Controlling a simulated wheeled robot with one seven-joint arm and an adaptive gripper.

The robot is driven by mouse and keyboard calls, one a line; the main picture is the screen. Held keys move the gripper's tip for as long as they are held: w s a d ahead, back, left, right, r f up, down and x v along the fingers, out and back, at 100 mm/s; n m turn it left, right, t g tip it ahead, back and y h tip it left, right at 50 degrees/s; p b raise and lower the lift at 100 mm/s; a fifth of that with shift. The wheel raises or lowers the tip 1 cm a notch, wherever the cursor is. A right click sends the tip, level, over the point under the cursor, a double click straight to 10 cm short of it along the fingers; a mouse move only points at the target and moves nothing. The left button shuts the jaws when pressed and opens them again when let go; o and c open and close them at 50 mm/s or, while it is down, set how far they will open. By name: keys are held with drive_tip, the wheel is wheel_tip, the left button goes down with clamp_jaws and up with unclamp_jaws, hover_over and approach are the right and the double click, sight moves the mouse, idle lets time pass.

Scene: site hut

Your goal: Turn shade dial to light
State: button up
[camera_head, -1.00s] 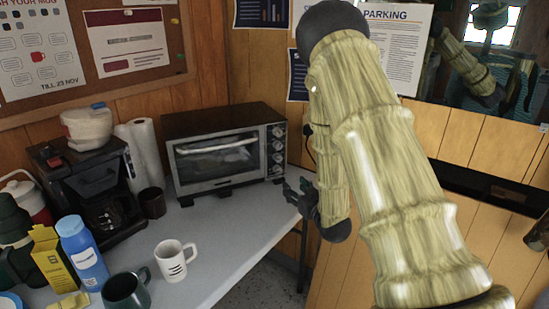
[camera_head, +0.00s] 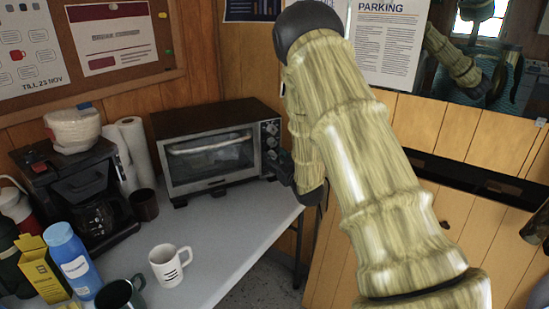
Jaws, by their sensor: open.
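The toaster oven (camera_head: 212,148), dark on top with a metal front and glass door, stands at the back of the table. A column of round dials (camera_head: 270,128) runs down the right side of its front. The dial markings are too small to read, so I cannot tell which one is the shade dial or where it points. My gripper (camera_head: 276,160) is open and dark, at the lower right of the oven front, close to the lower dials and partly hiding them. I cannot tell whether it touches a dial.
A white mug (camera_head: 166,266) stands on the table (camera_head: 225,235) in front of the oven. A coffee maker (camera_head: 85,190), dark cup (camera_head: 144,205), paper towel rolls (camera_head: 133,150), blue bottle (camera_head: 73,258) and yellow box (camera_head: 42,270) crowd the left. The table's right part is clear.

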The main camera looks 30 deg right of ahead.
drive_tip(key=shift+w, duration=0.55)
drive_tip(key=c, duration=1)
drive_tip(key=shift+f+n+b, duration=0.15)
drive_tip(key=shift+n+b, duration=0.2)
drive_tip(key=shift+n, duration=0.55)
drive_tip(key=shift+c, duration=0.2)
drive_tip(key=shift+n, duration=0.5)
drive_tip(key=o, duration=1)
drive_tip(key=shift+o, duration=0.2)
